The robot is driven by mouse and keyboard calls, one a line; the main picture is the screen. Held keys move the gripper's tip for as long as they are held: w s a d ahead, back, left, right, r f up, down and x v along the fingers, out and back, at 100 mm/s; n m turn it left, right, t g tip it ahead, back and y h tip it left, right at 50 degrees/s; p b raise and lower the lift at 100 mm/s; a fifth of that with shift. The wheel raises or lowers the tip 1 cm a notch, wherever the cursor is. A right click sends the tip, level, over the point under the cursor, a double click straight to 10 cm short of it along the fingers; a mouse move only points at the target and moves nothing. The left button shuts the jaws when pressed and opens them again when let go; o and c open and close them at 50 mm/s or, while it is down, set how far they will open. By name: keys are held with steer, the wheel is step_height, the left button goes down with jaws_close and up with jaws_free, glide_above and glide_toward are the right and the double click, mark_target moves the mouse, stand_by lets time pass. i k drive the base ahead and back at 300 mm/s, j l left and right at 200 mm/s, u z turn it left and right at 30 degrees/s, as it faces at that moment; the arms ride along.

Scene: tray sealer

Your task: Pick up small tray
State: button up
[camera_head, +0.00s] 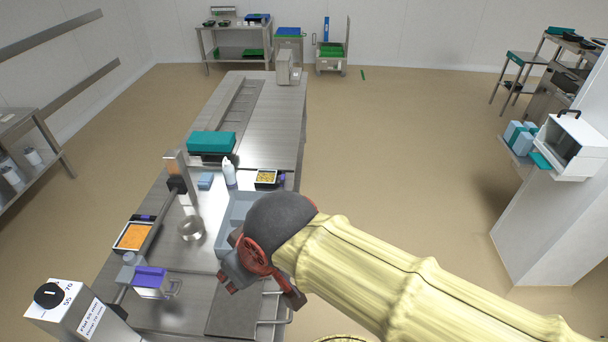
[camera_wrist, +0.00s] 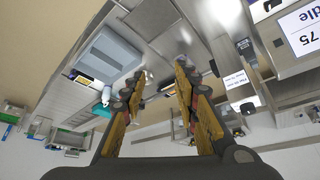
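A small black tray with yellow food (camera_head: 267,177) sits on the steel table near its right edge, beyond the grey-blue bin (camera_head: 226,235). It also shows, small, in the wrist view (camera_wrist: 84,80). Another tray, with orange contents (camera_head: 134,236), sits at the table's left edge. Which one is the small tray I cannot tell for sure. My gripper (camera_head: 262,288) is above the near right part of the table, on the near side of the bin and apart from both trays. In the wrist view my gripper (camera_wrist: 161,70) is open, with nothing between its fingers.
A white bottle (camera_head: 229,172), blue cloths (camera_head: 206,181) and a teal stack (camera_head: 211,142) stand farther along the table. A steel post (camera_head: 177,170), a round steel bowl (camera_head: 191,228) and a purple-topped container (camera_head: 149,278) are to the left.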

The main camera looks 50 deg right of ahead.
mark_target(264, 179)
steer(key=z, duration=1.1)
steer(key=i+l, duration=0.15)
steer(key=l, duration=0.3)
steer(key=i+l, duration=0.1)
steer(key=l, duration=0.35)
steer(key=i+l, duration=0.15)
steer(key=l, duration=0.25)
steer(key=i+l, duration=0.15)
steer(key=i, duration=0.3)
steer(key=i+l+u, duration=0.1)
steer(key=i, duration=0.35)
steer(key=i+j, duration=0.45)
steer(key=j, duration=0.15)
